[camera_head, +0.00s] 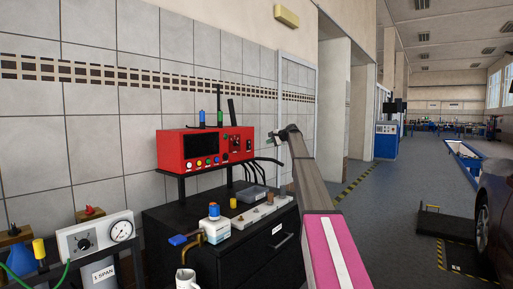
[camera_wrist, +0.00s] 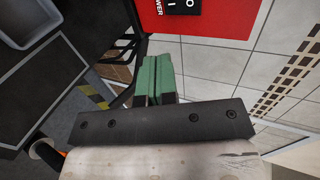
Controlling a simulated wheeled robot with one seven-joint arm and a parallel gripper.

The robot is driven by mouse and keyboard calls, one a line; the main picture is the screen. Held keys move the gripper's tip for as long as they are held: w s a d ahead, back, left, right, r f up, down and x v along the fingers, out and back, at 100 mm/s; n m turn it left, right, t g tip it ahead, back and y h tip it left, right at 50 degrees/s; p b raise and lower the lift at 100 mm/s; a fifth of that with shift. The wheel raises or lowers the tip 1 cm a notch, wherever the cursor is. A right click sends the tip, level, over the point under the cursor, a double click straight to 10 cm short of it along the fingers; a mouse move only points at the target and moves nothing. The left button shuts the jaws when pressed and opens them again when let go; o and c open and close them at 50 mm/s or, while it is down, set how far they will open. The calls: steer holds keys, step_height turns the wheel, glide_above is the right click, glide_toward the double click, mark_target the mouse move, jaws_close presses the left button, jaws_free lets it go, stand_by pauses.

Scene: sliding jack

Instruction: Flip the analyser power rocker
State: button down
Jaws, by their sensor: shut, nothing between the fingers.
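The analyser (camera_head: 205,148) is a red box with a dark screen, coloured buttons and knobs, raised on a stand above a black cabinet. In the wrist view, part of its red face (camera_wrist: 222,20) fills the top. The power rocker (camera_wrist: 180,5) shows there as a black piece marked O and I beside the word POWER, cut by the top edge. My gripper (camera_wrist: 160,60) has green fingers pressed together with nothing between them. It appears just below the red face in that view, apart from the rocker in the picture. In the head view my gripper (camera_head: 281,137) is right of the analyser.
Black cables (camera_head: 266,162) hang from the analyser's right side. The black cabinet (camera_head: 262,246) carries a grey tray (camera_head: 251,194), a blue-capped bottle (camera_head: 214,211) and small parts. A gauge box (camera_head: 95,236) stands at lower left. A white door frame (camera_head: 299,66) is behind my arm.

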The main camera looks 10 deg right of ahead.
mark_target(250, 145)
steer(key=shift+w, duration=0.1)
steer(key=x, duration=1.3)
steer(key=shift+w+a+r, duration=0.2)
steer(key=shift+r, duration=0.15)
steer(key=shift+w+a, duration=0.15)
steer(key=shift+a, duration=0.1)
steer(key=shift+w+a+f, duration=0.15)
steer(key=shift+w+a, duration=0.1)
steer(key=shift+a, duration=0.05)
steer(key=shift+w+r, duration=0.1)
steer(key=shift+r, duration=0.95)
